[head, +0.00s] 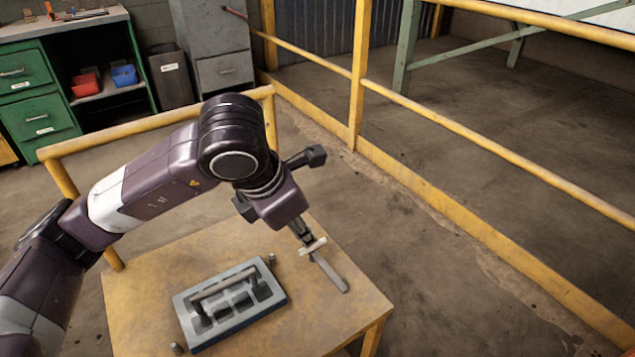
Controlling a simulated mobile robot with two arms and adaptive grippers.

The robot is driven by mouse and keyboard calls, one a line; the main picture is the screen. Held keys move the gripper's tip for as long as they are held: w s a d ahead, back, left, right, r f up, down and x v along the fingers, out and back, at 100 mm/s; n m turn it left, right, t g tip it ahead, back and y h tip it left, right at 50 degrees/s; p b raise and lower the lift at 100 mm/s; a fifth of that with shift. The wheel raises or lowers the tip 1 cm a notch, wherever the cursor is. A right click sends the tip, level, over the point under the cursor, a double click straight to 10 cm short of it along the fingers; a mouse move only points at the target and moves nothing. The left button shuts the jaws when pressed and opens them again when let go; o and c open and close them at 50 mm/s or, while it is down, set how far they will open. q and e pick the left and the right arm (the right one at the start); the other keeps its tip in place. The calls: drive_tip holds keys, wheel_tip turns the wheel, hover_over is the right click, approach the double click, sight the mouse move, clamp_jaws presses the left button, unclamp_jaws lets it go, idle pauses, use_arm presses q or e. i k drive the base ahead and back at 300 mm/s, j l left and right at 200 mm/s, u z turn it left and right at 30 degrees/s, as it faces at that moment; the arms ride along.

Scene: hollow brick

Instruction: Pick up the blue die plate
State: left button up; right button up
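The blue die plate (245,316) lies on the wooden table top, left of my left gripper. It is a blue-grey block with several square openings and a raised grey bar across its top. My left gripper (306,238) points down at the table's right side, apart from the plate. Its fingertips are at the pale crosspiece of a T-shaped tool (331,273). I cannot tell whether they grip this tool or are just over it, since the fingers are small and dark. My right gripper is not in view.
The yellow-edged table (140,290) has bare wood around the plate. Small grey knobs stand near the plate's far right (271,259) and near left (177,348) corners. A yellow rail (480,140) runs behind to the right. A green cabinet (45,115) stands at the back left.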

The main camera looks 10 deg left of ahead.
sight(218, 307)
drive_tip(key=k+l, duration=0.2)
drive_tip(key=k, duration=0.3)
drive_tip(key=k+l, duration=0.15)
drive_tip(key=k, duration=0.3)
